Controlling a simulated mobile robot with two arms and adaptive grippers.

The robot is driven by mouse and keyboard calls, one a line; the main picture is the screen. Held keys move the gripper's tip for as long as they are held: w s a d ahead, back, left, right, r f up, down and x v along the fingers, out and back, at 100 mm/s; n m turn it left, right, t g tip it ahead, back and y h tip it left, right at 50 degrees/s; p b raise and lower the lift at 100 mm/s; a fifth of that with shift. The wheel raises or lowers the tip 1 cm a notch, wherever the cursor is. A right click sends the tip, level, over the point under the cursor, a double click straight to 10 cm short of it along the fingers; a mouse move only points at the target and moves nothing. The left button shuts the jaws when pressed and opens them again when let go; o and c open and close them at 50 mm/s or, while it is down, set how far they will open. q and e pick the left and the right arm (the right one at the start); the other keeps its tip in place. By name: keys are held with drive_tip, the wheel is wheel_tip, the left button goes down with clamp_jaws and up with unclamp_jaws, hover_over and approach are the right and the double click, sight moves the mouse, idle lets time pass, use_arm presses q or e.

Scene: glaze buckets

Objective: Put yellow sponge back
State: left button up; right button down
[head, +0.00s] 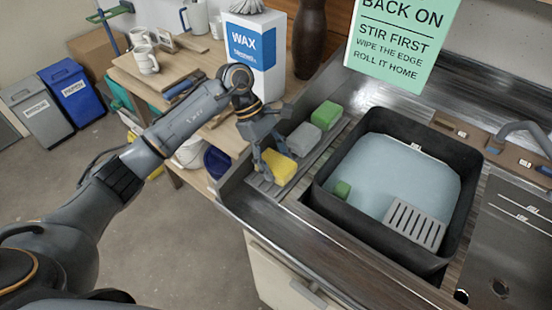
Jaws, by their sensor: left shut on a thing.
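The yellow sponge (279,168) is on a narrow ledge at the left side of the sink unit, in front of a grey sponge and a green one. My left gripper (268,169) reaches down to it from above and is shut on its left part. I cannot tell whether the sponge rests on the ledge or is held just above it. The grey sponge (304,138) and green sponge (326,115) sit in a row behind it. My right gripper is not in view.
A white WAX box (251,50) and mugs (146,60) stand on the wooden table behind. A green sign (402,40) hangs above.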

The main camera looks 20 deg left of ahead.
use_arm(q)
drive_tip(key=shift+f, duration=0.15)
drive_tip(key=o, duration=1.1)
drive_tip(key=shift+r, duration=0.3)
drive_tip(key=shift+b+v, duration=1.85)
drive_tip(key=shift+v, duration=4.05)
drive_tip(key=shift+a, duration=0.1)
